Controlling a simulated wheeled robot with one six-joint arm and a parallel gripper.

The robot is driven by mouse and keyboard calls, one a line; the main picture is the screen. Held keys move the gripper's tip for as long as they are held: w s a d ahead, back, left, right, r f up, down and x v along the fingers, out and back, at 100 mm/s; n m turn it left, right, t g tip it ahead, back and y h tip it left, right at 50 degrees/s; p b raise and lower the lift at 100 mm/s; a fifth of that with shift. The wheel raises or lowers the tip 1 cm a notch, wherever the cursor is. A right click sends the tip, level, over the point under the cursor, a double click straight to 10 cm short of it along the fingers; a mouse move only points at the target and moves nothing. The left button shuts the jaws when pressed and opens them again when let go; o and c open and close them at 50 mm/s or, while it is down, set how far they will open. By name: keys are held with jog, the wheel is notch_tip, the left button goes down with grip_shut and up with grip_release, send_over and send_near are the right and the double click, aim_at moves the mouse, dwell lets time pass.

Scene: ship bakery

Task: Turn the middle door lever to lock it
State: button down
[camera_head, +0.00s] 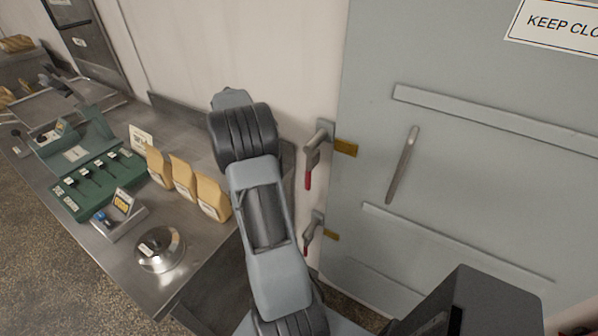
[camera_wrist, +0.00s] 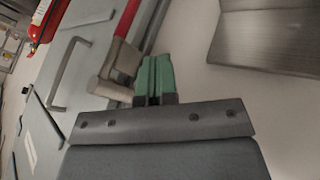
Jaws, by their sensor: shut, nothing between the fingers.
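The grey door (camera_head: 380,110) has a grey lever (camera_head: 318,140) with a red grip hanging down at its left edge, beside a brass-coloured block (camera_head: 345,148). A second such lever (camera_head: 314,226) is lower down, its red grip also hanging down. No third lever shows in the head view. My gripper is out of sight there. In the wrist view, my gripper (camera_wrist: 155,80) has green fingers, shut and empty, close beside a grey lever (camera_wrist: 116,66) with a red grip (camera_wrist: 128,20). I cannot tell which lever this is, nor whether they touch.
A door pull (camera_head: 403,165) and raised ribs stick out from the door. A steel counter (camera_head: 190,262) at left holds paper bags (camera_head: 183,175), a green control panel (camera_head: 97,185) and a round metal lid (camera_head: 160,250). The wall right of the fingers in the wrist view is partly bare.

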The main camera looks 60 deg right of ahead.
aim_at(315, 162)
jog(key=s+d+f+p, duration=0.1)
jog(key=s+f+p, duration=0.3)
jog(key=s+f, duration=0.4)
jog(key=shift+s+d, duration=0.4)
jog(key=shift+s, duration=0.2)
jog(key=shift+s, duration=0.1)
